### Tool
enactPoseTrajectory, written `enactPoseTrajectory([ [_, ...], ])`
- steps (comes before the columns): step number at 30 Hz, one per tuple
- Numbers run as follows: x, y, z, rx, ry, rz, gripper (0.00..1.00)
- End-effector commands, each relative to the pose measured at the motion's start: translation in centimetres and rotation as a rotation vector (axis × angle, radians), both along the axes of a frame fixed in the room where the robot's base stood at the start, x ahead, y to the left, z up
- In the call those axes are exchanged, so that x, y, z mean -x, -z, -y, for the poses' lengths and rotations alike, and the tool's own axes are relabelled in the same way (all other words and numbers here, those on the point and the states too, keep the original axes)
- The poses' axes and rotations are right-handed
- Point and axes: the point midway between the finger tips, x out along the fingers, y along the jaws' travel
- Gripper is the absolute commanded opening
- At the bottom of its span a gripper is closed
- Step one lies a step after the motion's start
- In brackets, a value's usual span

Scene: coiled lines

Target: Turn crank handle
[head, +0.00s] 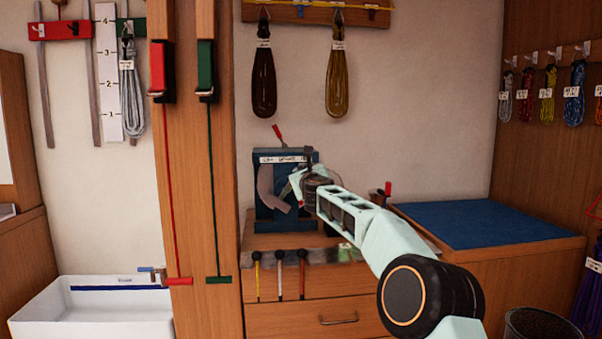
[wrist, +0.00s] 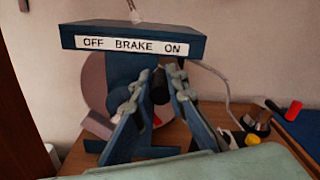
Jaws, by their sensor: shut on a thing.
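A blue winch housing (head: 269,156) stands on the wooden cabinet, with a label and a thin lever with a red tip (head: 277,131) on top. In the wrist view the housing (wrist: 105,34) reads "OFF BRAKE ON", with a pale round drum (wrist: 95,88) below it. My gripper (wrist: 156,84) is in front of the housing, its two fingers on either side of a dark crank handle (wrist: 159,88) and shut on it. In the head view my gripper (head: 299,184) and wrist cover the handle and much of the drum.
A blue mat (head: 480,222) lies on the cabinet to the right. A wooden post (head: 190,240) with red and green lines stands left of the winch. Coiled ropes (head: 264,80) hang above. A white basin (head: 95,310) is at lower left.

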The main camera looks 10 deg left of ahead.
Motion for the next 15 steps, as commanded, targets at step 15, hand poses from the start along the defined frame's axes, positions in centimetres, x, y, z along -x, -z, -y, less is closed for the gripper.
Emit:
enactPoseTrajectory([
  [15, -0.05, -0.16, 0.2, -0.003, 0.003, 0.002, 0.29],
])
